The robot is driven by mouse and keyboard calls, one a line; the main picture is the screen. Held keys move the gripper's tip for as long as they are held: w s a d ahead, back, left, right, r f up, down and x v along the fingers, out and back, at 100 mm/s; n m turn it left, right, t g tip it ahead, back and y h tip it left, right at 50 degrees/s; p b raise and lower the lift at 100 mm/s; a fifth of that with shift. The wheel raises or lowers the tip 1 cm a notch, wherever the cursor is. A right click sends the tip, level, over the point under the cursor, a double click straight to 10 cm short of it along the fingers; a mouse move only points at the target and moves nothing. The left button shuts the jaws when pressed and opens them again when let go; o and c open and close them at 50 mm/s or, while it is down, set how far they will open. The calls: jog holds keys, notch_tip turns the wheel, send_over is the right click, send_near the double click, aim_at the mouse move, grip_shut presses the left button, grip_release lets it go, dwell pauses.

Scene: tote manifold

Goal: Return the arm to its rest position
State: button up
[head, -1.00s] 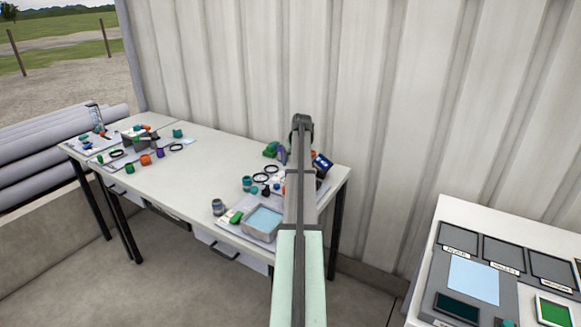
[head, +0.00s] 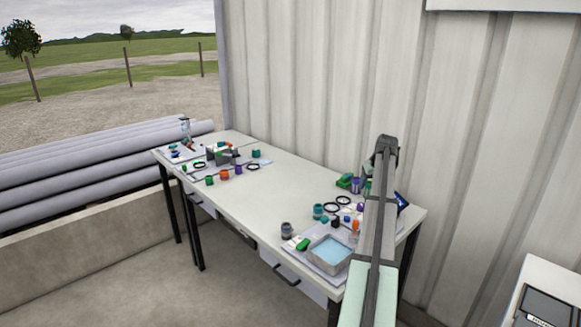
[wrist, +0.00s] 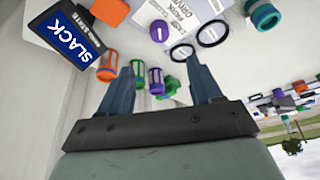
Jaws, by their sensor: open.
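My arm (head: 378,225) rises from the bottom of the head view, in front of the right end of the table. My gripper (wrist: 160,66) shows in the wrist view with its two dark blue fingers apart and nothing held between them. Beyond the fingers are an orange slotted part (wrist: 107,67), a green one (wrist: 139,70) and a purple one (wrist: 155,80); touching or apart cannot be told. The wrist view looks upside down. In the head view the gripper is hidden behind the arm.
The white table (head: 272,190) has a clear middle. A grey tray with a blue inside (head: 328,268) sits at its front right. Several small parts and black rings lie around it. A dark "SLACK" box (wrist: 68,35) stands near the fingers. A corrugated wall (head: 300,90) is behind.

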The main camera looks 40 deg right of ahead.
jog(key=shift+w, duration=0.1)
